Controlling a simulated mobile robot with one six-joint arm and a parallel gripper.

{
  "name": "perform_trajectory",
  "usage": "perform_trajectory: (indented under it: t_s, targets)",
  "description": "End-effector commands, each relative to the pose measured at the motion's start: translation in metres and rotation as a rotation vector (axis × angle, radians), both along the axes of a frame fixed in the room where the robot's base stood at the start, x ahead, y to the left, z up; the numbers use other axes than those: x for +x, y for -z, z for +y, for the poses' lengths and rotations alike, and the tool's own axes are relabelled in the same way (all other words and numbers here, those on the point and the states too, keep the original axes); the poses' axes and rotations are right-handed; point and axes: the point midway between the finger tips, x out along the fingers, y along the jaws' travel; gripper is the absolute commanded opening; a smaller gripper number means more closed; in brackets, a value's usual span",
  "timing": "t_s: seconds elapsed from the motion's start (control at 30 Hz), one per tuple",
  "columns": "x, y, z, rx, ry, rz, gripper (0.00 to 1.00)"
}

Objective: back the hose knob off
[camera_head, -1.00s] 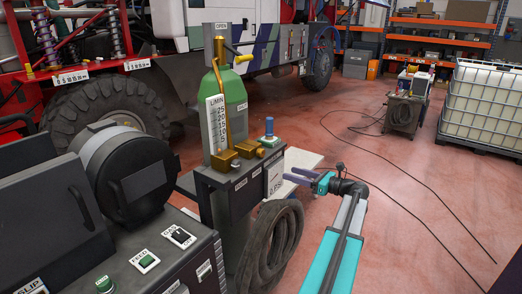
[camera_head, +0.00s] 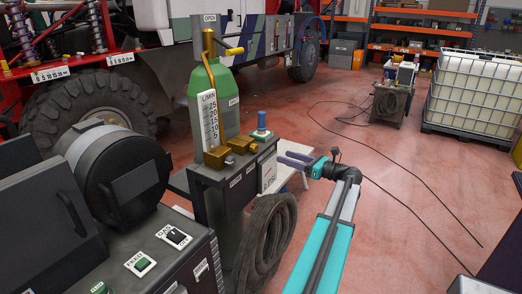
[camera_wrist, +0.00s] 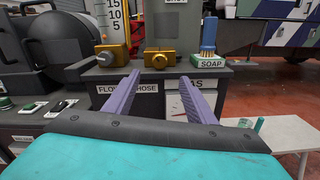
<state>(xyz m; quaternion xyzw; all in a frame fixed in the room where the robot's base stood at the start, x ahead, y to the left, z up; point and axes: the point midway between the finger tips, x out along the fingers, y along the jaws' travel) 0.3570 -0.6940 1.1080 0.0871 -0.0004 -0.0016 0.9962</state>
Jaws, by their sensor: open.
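The hose knob looks to be the middle brass fitting (camera_wrist: 158,58) on the grey panel, above the label reading HOSE in the wrist view. In the head view it is the right-hand brass block (camera_head: 242,145). Another brass fitting (camera_wrist: 110,57) sits to its left above the FLOW label. My gripper (camera_wrist: 159,88) is open and empty, its two purple fingers pointing at the panel below the hose knob and apart from it. In the head view my gripper (camera_head: 290,159) is just right of the panel box.
A blue brush (camera_wrist: 208,36) stands on the SOAP box (camera_wrist: 209,63), right of the knob. A green gas cylinder (camera_head: 226,102) stands behind the panel. A coiled hose (camera_head: 266,235) hangs at its right side. A white table (camera_wrist: 276,137) is at lower right. Red floor further right is mostly clear.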

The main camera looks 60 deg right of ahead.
Motion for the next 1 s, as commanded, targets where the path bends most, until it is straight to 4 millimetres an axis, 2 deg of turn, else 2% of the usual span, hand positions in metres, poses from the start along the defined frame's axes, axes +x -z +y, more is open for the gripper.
perform_trajectory:
  t_s: [0.27, 0.8, 1.0]
  targets:
    - [0.030, -0.002, -0.001, 0.002, 0.000, 0.000, 0.50]
    - [0.106, -0.002, -0.001, 0.000, 0.000, 0.001, 0.50]
    - [0.124, -0.002, -0.002, 0.000, 0.002, 0.000, 0.50]
